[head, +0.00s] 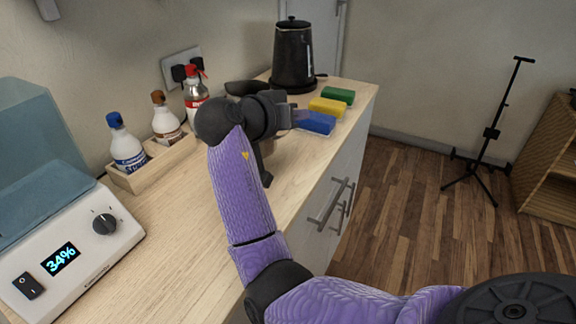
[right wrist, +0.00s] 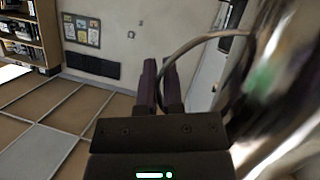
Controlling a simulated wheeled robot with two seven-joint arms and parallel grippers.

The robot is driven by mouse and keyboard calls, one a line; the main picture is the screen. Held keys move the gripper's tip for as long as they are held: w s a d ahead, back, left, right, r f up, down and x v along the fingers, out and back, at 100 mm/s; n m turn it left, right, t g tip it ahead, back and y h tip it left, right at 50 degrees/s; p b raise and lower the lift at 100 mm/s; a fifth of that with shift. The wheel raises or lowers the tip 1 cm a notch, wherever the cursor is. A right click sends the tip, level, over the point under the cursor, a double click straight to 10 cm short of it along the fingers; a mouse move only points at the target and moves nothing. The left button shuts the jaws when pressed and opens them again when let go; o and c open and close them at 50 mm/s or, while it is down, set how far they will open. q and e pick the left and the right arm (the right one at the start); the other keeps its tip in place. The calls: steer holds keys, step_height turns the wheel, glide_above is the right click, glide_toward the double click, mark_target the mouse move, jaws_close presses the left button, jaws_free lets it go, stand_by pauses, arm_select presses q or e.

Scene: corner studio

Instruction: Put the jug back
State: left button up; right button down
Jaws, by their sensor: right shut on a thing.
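My right gripper (head: 299,116) reaches over the wooden counter from below, its purple fingers pointing right. In the right wrist view, its fingers (right wrist: 161,75) are shut on the thin curved handle of a shiny metal jug (right wrist: 290,85). The jug's body fills the right edge of that view, blurred and very close. In the head view, my wrist and gripper hide most of the jug's place. A dark rounded shape (head: 246,88) shows behind the wrist; I cannot tell if it is part of the jug. My left gripper is not in view.
A black kettle (head: 293,55) stands at the counter's far end. Green (head: 338,96), yellow (head: 327,106) and blue (head: 316,123) blocks lie near its right edge. A wooden tray (head: 130,183) holds bottles by the wall. A white device (head: 75,250) stands front left. The front counter is clear.

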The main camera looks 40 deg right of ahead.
step_height(320, 180, down, 8)
steer(key=b, duration=0.3)
steer(key=shift+a+f, duration=0.15)
steer(key=shift+f, duration=0.1)
steer(key=shift+r, duration=0.15)
steer(key=c, duration=1.2)
jaws_free()
steer(key=o, duration=0.4)
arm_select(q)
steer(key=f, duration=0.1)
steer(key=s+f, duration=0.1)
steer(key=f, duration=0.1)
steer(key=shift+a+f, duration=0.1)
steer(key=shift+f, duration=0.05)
arm_select(e)
steer(key=shift+a+r, duration=0.2)
steer(key=shift+a, duration=0.05)
arm_select(q)
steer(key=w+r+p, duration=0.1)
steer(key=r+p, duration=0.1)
steer(key=p, duration=0.1)
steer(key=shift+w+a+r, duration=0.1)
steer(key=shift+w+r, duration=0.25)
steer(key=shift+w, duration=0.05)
arm_select(e)
steer(key=v, duration=1.1)
steer(key=shift+a, duration=0.2)
